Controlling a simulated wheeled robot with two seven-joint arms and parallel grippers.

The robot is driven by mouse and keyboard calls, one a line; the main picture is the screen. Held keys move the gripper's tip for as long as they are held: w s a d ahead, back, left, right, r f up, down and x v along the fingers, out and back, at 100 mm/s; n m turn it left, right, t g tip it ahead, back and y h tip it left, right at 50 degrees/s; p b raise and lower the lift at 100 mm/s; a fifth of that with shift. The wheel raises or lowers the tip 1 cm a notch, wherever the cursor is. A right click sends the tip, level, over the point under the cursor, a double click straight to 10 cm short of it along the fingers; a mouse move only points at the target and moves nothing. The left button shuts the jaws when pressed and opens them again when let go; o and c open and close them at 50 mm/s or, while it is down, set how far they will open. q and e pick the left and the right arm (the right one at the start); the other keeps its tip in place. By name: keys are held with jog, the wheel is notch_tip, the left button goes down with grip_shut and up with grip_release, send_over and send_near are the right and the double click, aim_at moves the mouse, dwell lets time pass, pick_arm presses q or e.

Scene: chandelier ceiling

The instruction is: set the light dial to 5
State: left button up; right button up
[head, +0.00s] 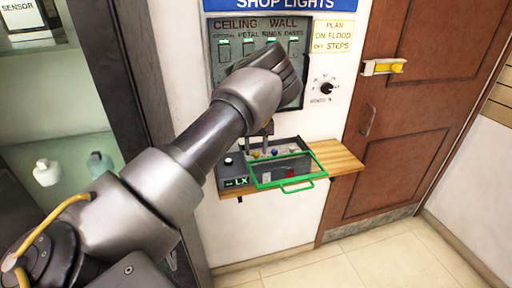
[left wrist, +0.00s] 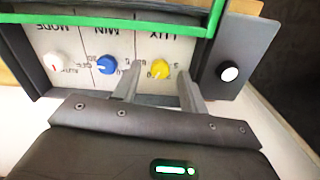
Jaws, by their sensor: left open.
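A grey control box (head: 290,146) with a green-framed cover (head: 290,184) sits on a wooden shelf. In the left wrist view, its panel appears upside down. The yellow LUX dial (left wrist: 160,69) is at the right of the panel, with the blue MIN dial (left wrist: 107,65) and the white MODE dial (left wrist: 55,63) to its left. My left gripper (left wrist: 159,68) is open, with its fingertips on either side of the yellow dial; contact cannot be told. In the head view, my left gripper (head: 262,130) points down over the box. My right gripper is not in view.
A small dark unit marked LX (head: 235,181) stands left of the box; its round knob (left wrist: 229,72) is close to my fingers. A switch panel (head: 225,68) and a wall dial (head: 326,88) are above. The shelf's right end (head: 345,160) is clear.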

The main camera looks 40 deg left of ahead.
pick_arm(q)
jog(key=shift+f, duration=0.35)
grip_shut()
